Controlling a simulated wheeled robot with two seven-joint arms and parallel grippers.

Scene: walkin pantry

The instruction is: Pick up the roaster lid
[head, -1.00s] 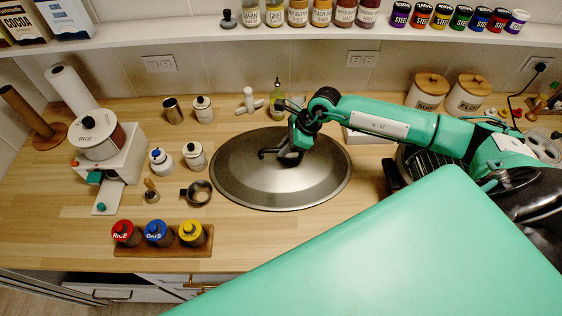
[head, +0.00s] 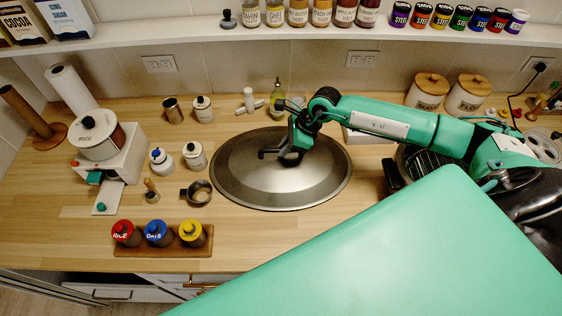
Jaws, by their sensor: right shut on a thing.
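The roaster lid (head: 280,182) is a large round shiny metal dome with a darker rim, in the middle of the wooden counter in the head view. My right gripper (head: 282,154) reaches over it from the right and is shut at the top of the dome, on the lid's handle. The handle is mostly hidden by the gripper. The lid looks level, and I cannot tell whether it rests on the counter or is slightly clear of it. My left gripper is not in view.
White canisters (head: 194,155), a dark ring-shaped cup (head: 196,193) and a rice dispenser (head: 95,140) are left of the lid. An oil bottle (head: 277,97) stands behind it. A shelf (head: 200,35) runs above.

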